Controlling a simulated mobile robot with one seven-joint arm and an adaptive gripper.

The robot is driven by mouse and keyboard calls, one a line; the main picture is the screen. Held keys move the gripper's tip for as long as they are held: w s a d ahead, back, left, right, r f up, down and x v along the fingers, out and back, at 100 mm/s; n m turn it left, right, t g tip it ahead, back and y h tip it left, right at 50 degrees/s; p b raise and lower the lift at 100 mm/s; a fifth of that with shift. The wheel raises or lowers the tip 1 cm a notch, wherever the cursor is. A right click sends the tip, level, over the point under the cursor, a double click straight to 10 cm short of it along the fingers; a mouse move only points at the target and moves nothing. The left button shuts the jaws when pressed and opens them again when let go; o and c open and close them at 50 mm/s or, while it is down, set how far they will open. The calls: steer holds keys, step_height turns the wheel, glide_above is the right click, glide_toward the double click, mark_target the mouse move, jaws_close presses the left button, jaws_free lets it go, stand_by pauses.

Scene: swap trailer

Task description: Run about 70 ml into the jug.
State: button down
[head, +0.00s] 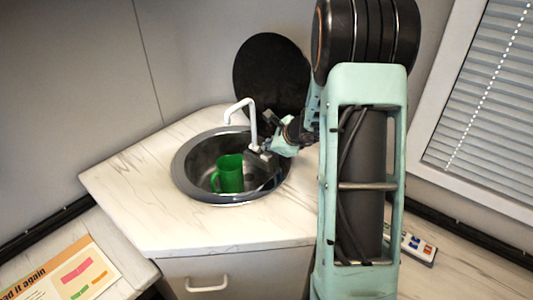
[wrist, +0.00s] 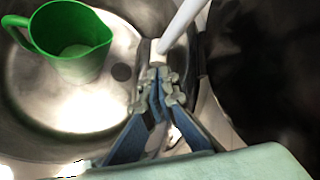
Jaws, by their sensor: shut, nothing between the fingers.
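The green jug (head: 229,174) stands upright in the round metal sink (head: 184,185), its handle to the left. In the wrist view the jug (wrist: 82,62) is at the upper left; a pale patch shows at its bottom, and I cannot tell whether it is water. The white tap (head: 251,122) rises at the sink's back right edge, its spout bending left over the basin. Its white pipe (wrist: 181,25) shows in the wrist view. My gripper (wrist: 158,82) is shut and empty, its tips at the tap's foot; I cannot tell if they touch it. No stream of water is visible.
A black round disc (head: 270,72) leans against the wall behind the tap. The pale marbled counter (head: 130,185) is clear to the left and front of the sink. A printed sheet (head: 65,277) lies at the lower left. A window blind (head: 485,95) is at the right.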

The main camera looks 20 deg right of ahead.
mark_target(268, 156)
step_height(268, 156, up, 5)
steer(key=p, duration=0.3)
steer(key=shift+p, duration=0.4)
stand_by(1.4)
